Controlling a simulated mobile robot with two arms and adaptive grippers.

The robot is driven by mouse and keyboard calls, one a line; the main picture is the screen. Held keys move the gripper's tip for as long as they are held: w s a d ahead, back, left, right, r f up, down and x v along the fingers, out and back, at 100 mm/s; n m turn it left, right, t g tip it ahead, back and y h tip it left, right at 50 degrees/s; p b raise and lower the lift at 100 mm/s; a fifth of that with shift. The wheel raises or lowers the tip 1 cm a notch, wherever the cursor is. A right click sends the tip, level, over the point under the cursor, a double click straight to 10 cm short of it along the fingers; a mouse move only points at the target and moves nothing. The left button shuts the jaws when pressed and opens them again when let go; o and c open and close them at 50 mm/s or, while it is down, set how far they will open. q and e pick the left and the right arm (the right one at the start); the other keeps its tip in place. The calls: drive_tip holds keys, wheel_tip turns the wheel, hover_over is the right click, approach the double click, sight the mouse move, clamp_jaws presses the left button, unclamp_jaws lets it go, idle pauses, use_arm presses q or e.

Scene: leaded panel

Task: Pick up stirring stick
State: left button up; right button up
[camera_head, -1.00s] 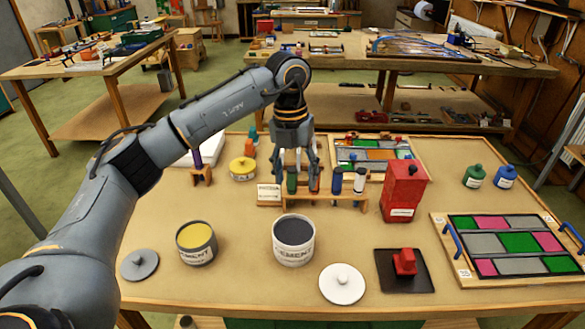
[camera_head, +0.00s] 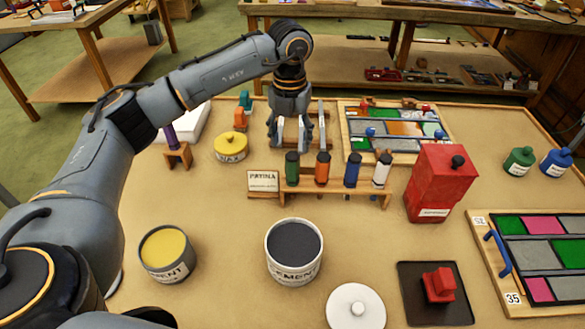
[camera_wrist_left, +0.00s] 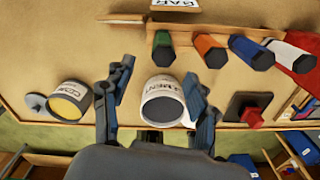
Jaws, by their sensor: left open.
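I cannot pick out a stirring stick for certain. A thin purple upright piece (camera_head: 170,136) stands in a small wooden stand (camera_head: 178,156) at the left of the table. My left gripper (camera_head: 290,143) points down with its fingers apart and nothing between them. In the head view it shows just above and behind the rack of bottles. It also shows in the left wrist view (camera_wrist_left: 160,72), with the dark cement tin (camera_wrist_left: 162,105) seen between its fingers. That tin (camera_head: 294,250) stands open at front centre, and a yellow cement tin (camera_head: 167,254) stands left of it. My right gripper is out of view.
A wooden rack (camera_head: 335,198) holds green, orange, blue and white bottles. A red box (camera_head: 440,185) stands right of it. A white lid (camera_head: 355,306), a dark tray (camera_head: 436,295) and a leaded panel (camera_head: 540,255) lie at front right. The table between rack and tins is clear.

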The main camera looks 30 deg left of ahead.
sight(293, 165)
use_arm(q)
drive_tip(key=f, duration=0.2)
drive_tip(key=f+p, duration=0.1)
drive_tip(key=f, duration=0.1)
drive_tip(key=shift+w+f, duration=0.2)
drive_tip(key=shift+f, duration=0.15)
wheel_tip(293, 165, down, 4)
drive_tip(key=shift+w+d+r+p, duration=0.1)
drive_tip(key=shift+r+p, duration=0.1)
drive_tip(key=shift+p, duration=0.9)
drive_tip(key=shift+f, duration=0.45)
clamp_jaws()
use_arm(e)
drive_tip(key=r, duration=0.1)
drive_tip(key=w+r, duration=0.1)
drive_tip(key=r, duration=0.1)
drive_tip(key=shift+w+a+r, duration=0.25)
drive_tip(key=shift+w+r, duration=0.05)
